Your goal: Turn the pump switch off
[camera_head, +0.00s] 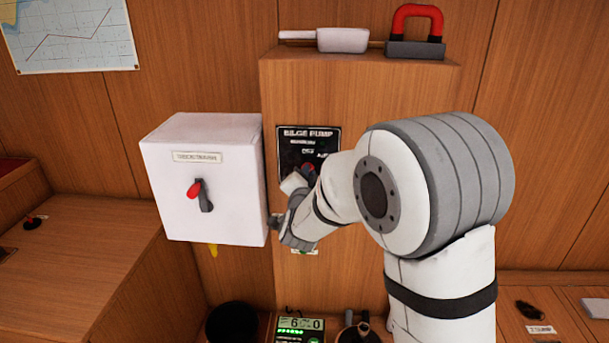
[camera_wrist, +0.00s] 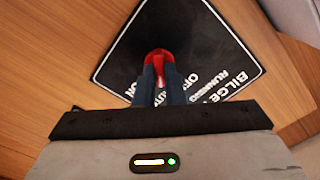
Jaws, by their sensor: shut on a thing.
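The bilge pump panel (camera_head: 291,150) is a black plate with white lettering on the wooden cabinet front. In the wrist view the panel (camera_wrist: 205,40) appears rotated, with "BILGE", "RUNNING" and part of "OFF" legible. The red pump switch knob (camera_wrist: 159,58) sits near the panel's middle. My gripper (camera_wrist: 160,78) is shut on the red knob, one finger on each side of it. In the head view my gripper (camera_head: 304,176) is at the panel, and my wrist and arm hide most of the knob and the lower lettering. The knob's exact setting cannot be read.
A white box (camera_head: 160,214) with a red-and-black switch (camera_head: 197,194) stands close left of the panel. A red-handled item (camera_head: 416,47) and a white tool (camera_head: 341,40) lie on the cabinet top. A green-lit display (camera_head: 299,325) and a dark round container (camera_head: 232,322) are below.

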